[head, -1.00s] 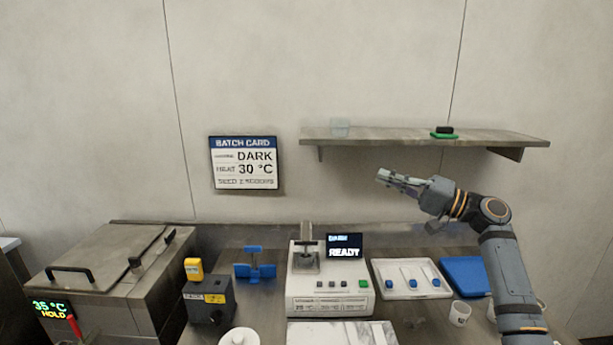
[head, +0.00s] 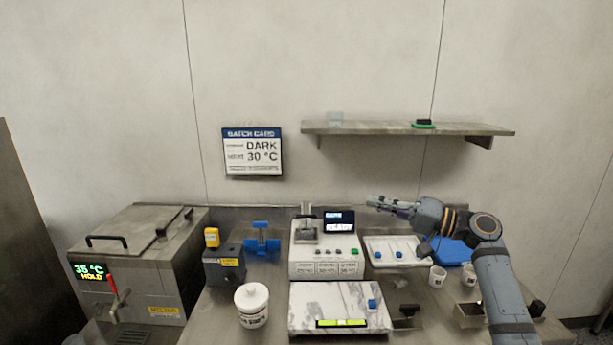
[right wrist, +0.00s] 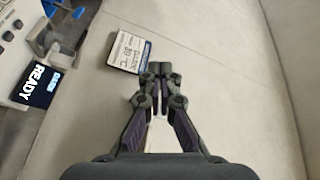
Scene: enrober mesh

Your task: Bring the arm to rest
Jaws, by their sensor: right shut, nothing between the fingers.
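My right gripper (head: 374,202) is shut and empty. It is raised above the bench at the right, pointing left, a little above the white tray (head: 376,262). In the right wrist view my right gripper (right wrist: 160,72) has its fingertips together, with the wall beyond. My right arm (head: 497,275) comes up from the lower right. My left gripper does not show in the head view.
The shelf (head: 395,128) is above my gripper. The machine reading READY (head: 325,266) stands left of the tray. A marble slab (head: 308,298), a white jar (head: 252,305), cups (head: 437,276) and the melter (head: 137,262) crowd the bench. Air before the wall is free.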

